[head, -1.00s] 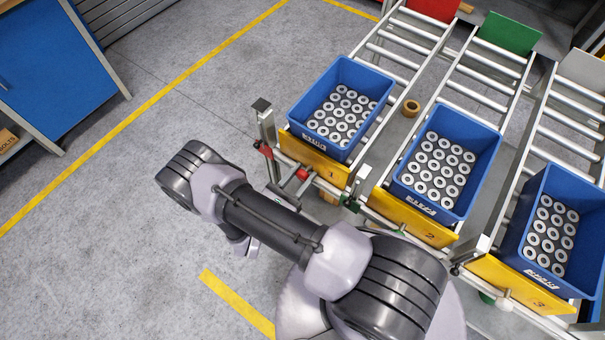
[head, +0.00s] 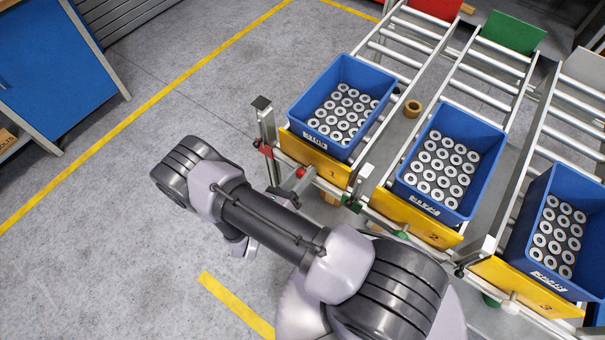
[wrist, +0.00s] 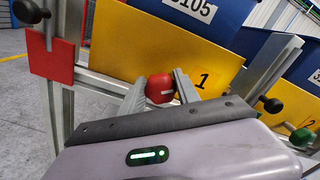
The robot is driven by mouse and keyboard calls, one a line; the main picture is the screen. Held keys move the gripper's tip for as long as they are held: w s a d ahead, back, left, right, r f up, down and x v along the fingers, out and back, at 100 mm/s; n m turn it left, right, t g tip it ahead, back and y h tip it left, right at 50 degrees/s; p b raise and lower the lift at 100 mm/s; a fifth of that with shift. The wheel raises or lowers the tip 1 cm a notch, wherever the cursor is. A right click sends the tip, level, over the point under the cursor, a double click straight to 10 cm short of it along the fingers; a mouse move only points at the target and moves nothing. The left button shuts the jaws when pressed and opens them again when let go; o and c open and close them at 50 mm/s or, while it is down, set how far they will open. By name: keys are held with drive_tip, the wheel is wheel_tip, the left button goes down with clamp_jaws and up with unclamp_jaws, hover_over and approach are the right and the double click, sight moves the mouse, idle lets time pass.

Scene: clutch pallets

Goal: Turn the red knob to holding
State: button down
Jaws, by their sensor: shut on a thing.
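The red knob (wrist: 160,88) sits at the front rail below the yellow panel numbered 1, and a pale mark shows on its face in the wrist view. It also shows in the head view (head: 300,172). My gripper (wrist: 159,90) has one finger on each side of the knob and is shut on it. In the head view my gripper (head: 294,183) reaches the knob from the front, and my arm hides part of it. No label for a holding position can be read.
A red plate (wrist: 52,58) with a black-knobbed rod stands left of the knob. A green knob (wrist: 301,137) is at the right. Blue bins of ring-shaped parts (head: 321,132) stand on roller lanes behind the yellow panels (head: 316,159). Open floor lies at the left.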

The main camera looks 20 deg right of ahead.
drive_tip(key=shift+n, duration=0.4)
